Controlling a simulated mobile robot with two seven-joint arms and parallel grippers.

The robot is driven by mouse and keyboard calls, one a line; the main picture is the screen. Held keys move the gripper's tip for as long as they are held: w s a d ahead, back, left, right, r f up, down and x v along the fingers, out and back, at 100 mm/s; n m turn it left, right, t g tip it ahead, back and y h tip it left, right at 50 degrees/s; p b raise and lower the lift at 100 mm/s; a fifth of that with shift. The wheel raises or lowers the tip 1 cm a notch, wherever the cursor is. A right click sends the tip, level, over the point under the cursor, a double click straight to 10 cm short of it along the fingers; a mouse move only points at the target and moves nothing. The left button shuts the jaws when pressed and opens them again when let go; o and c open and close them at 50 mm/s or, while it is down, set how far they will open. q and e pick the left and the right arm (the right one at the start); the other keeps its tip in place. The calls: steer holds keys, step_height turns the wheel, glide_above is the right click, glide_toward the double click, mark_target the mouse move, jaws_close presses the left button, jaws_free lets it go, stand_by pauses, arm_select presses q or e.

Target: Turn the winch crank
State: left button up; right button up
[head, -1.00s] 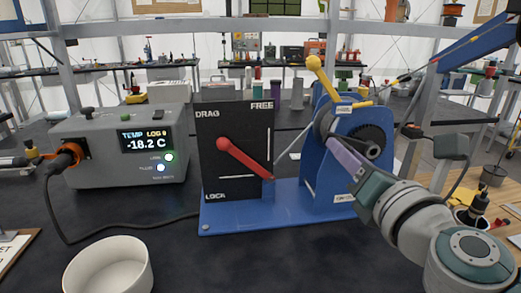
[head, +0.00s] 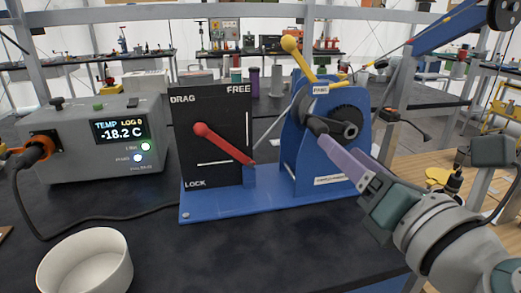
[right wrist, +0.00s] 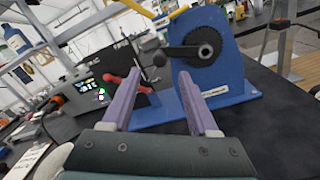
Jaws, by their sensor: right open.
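The blue winch (head: 290,165) stands on a blue base plate on the dark table, and its black toothed gear also shows in the right wrist view (right wrist: 208,42). The black crank (head: 343,130) sits on the gear's near side, its dark grip (head: 317,125) pointing left. My right gripper (head: 328,140) reaches in from the right with purple fingers. In the right wrist view its fingers (right wrist: 160,76) are spread, and the crank grip (right wrist: 160,58) shows between and beyond the tips. The gripper appears empty; the exact gap to the grip cannot be told. My left gripper is out of view.
Left of the gear is a black panel (head: 216,165) marked DRAG, FREE and LOCK with a red lever (head: 222,142). A yellow-knobbed lever (head: 298,58) rises above the winch. A grey temperature box (head: 90,145) and a white bowl (head: 85,262) stand at left.

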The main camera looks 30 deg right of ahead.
steer(key=v, duration=0.3)
steer(key=shift+b, duration=0.35)
stand_by(0.6)
stand_by(0.9)
